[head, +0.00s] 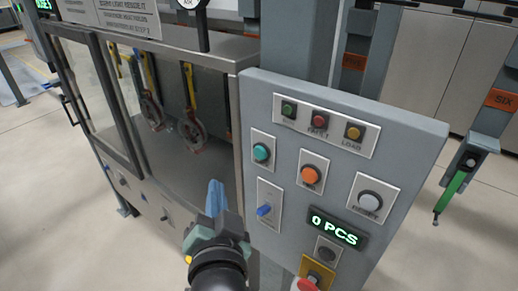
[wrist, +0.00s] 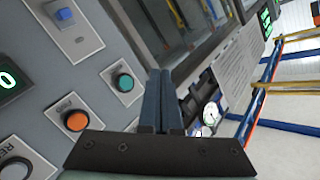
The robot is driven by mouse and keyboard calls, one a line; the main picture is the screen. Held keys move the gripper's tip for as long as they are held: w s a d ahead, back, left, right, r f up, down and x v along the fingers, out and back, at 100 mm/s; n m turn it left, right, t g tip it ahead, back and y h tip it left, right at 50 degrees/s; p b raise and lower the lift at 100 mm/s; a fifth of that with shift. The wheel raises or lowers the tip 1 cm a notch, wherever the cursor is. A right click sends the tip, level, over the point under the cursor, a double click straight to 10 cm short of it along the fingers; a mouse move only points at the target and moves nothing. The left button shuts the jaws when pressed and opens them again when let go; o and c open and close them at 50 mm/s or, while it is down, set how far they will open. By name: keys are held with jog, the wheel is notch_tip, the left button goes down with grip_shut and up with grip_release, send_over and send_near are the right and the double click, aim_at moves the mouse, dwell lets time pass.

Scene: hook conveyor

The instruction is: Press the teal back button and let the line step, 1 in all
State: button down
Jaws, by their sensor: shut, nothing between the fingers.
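The teal button (head: 261,152) sits on a pale plate at the left of the grey control panel (head: 420,150). It also shows in the wrist view (wrist: 125,83), to the left of my fingers. My gripper (head: 216,190) is shut and empty, with its blue-grey fingers together. In the head view it is below and left of the teal button, in front of the cabinet's edge. In the wrist view the fingers (wrist: 162,85) point past the button's right side, apart from it. The counter display (head: 334,229) reads 0 PCS.
An orange button (head: 311,175), a white reset button (head: 370,201) and a blue switch (head: 264,210) are close to the teal button. Three lamps (head: 319,121) top the panel. A glazed cabinet with hanging hooks (head: 192,130) stands left. A red button (head: 307,284) is at the bottom.

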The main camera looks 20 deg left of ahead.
aim_at(260, 153)
jog(key=shift+w, duration=0.1)
jog(key=w+d+b, duration=0.1)
jog(key=w+d, duration=0.2)
jog(key=w, duration=0.5)
jog(key=shift+w+d, duration=0.1)
jog(key=shift+w, duration=0.1)
dwell(2.1)
jog(key=shift+w, duration=0.25)
